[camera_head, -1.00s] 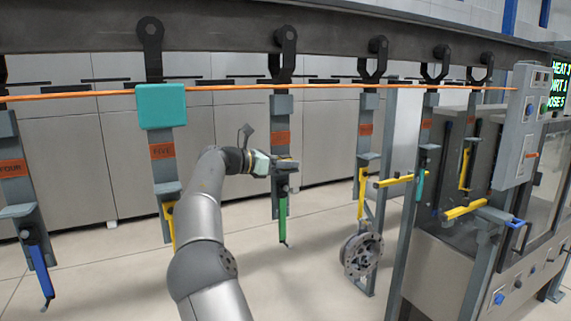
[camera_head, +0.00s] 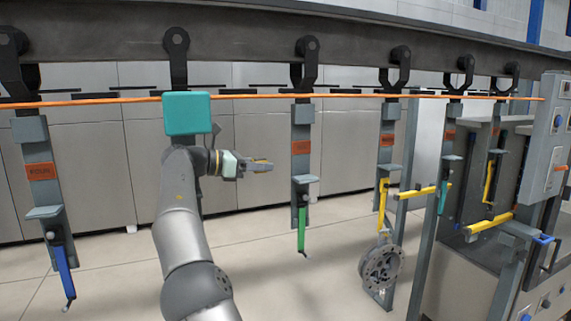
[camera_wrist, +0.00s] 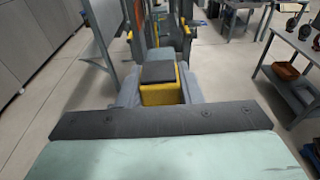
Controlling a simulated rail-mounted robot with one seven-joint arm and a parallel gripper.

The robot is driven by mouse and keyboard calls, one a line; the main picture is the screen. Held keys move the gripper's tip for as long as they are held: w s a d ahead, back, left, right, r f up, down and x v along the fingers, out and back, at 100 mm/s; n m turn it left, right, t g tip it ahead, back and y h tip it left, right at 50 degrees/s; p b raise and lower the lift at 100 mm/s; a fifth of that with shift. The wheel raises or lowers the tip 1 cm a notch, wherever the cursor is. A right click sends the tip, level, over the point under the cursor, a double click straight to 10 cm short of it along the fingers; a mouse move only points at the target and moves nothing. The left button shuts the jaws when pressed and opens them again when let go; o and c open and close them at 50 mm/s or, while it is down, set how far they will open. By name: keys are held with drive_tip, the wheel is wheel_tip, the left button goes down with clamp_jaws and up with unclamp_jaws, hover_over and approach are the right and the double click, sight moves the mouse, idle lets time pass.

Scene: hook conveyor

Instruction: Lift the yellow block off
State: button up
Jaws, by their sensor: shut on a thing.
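My gripper (camera_head: 262,166) is shut on a yellow block (camera_wrist: 162,93), which sits between the two grey fingers in the wrist view. The block's upper part is dark grey in that view. In the head view the block is small and mostly covered by the fingers. The gripper points right, in open air to the left of the hanger with the green hook (camera_head: 301,228). That hanger's grey shelf (camera_head: 304,179) is bare and apart from the gripper.
A teal block (camera_head: 187,114) is at the top of the hanger behind my arm. A hanger marked FOUR (camera_head: 40,171) with a blue hook hangs at left. A wheel-like part (camera_head: 381,265) hangs from a yellow hook at right. Yellow-barred posts and a machine (camera_head: 460,270) stand further right.

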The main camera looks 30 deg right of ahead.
drive_tip(key=shift+w+a+f+b, duration=0.2)
drive_tip(key=shift+a+f, duration=0.2)
drive_tip(key=shift+a, duration=0.35)
drive_tip(key=shift+w+a+f+b, duration=0.1)
drive_tip(key=shift+a+f+b, duration=0.2)
drive_tip(key=shift+a, duration=0.4)
drive_tip(key=shift+w+a+f+b, duration=0.1)
drive_tip(key=shift+a+f, duration=0.35)
drive_tip(key=shift+a, duration=0.3)
drive_tip(key=shift+s, duration=0.1)
drive_tip(key=s+a+b, duration=0.2)
drive_tip(key=s+b, duration=1)
drive_tip(key=s, duration=0.1)
drive_tip(key=shift+a+b, duration=0.25)
drive_tip(key=shift+b, duration=0.15)
